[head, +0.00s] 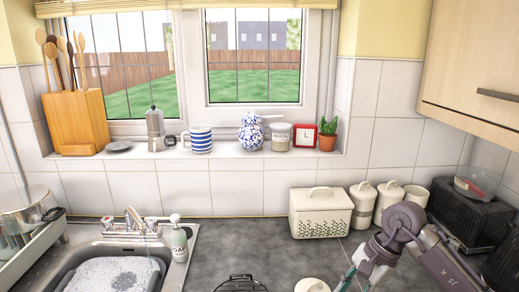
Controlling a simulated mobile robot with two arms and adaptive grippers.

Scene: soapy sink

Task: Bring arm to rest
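My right arm comes in at the lower right, over the counter. Its gripper (352,283) points down and to the left, with teal finger parts at the bottom edge of the head view. The fingertips are cut off, so I cannot tell whether it is open or shut. No held object shows. My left arm and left gripper are not in view.
The sink (105,252) holds foamy water at the lower left, beside a soap bottle (179,243). A wall cabinet (480,70) overhangs.

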